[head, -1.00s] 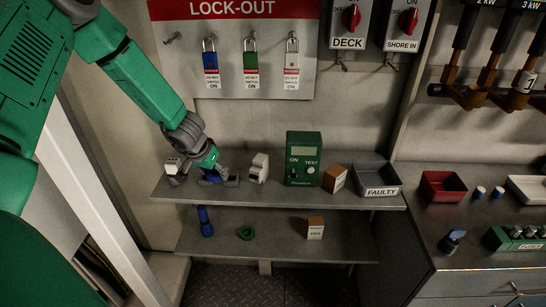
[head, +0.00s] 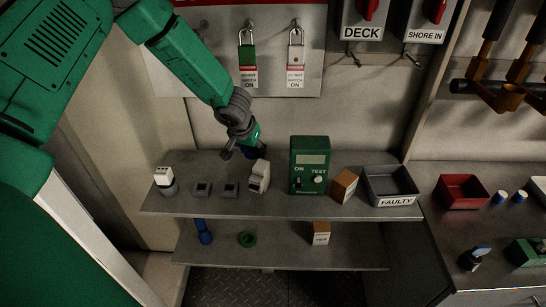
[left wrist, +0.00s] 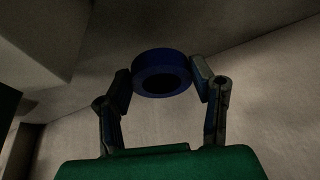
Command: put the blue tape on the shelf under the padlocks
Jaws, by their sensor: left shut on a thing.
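My left gripper (head: 240,150) is shut on the blue tape, a thick blue ring. In the left wrist view the tape (left wrist: 160,59) sits between the two fingertips of the gripper (left wrist: 161,80). In the head view the gripper is above the back of the upper shelf (head: 290,205), and the tape is mostly hidden. A green padlock (head: 247,55) and a white padlock (head: 296,55) hang on the lock-out board (head: 272,80). My left arm hides the blue padlock's place. My right gripper is not in view.
The upper shelf holds two small dark blocks (head: 202,189), white devices (head: 259,176), a green tester (head: 310,165), a brown box (head: 344,186) and the FAULTY tray (head: 394,201). The lower shelf (head: 280,258) holds a green ring (head: 247,239), a blue tool (head: 203,232) and another box (head: 321,233).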

